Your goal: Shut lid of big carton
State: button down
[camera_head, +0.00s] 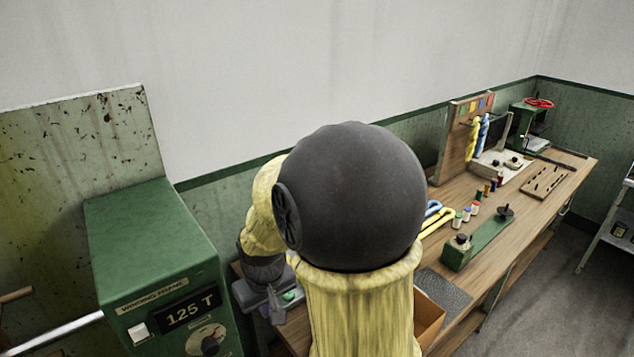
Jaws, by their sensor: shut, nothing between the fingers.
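An orange-brown box wall (429,316) shows just right of my yellow arm on the near part of the wooden bench. It may be the big carton, but my arm hides most of it, and I cannot tell how its lid stands. My gripper (277,316) is shut and empty, pointing down left of the arm's big dark joint, over the bench's left end. The arm stands between the gripper and this box wall.
A green machine (155,255) reading 125 T stands at the left. On the wooden bench (513,205) are a dark grey mat (443,290), a green block with a bottle (457,252), several spools and a hanging-yarn rack (466,135). Floor at right is open.

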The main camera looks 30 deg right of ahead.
jog(key=w+d+r+g+p, duration=0.1)
jog(key=w+d+r+p, duration=0.4)
jog(key=d, duration=0.5)
jog(key=w+d+r+g+p, duration=0.1)
jog(key=w+d+r+p, duration=0.4)
jog(key=w+d+r, duration=0.3)
jog(key=d, duration=0.3)
jog(key=shift+w+n, duration=0.2)
jog(key=shift+n, duration=0.1)
notch_tip(320, 180, down, 15)
jog(key=b, duration=1)
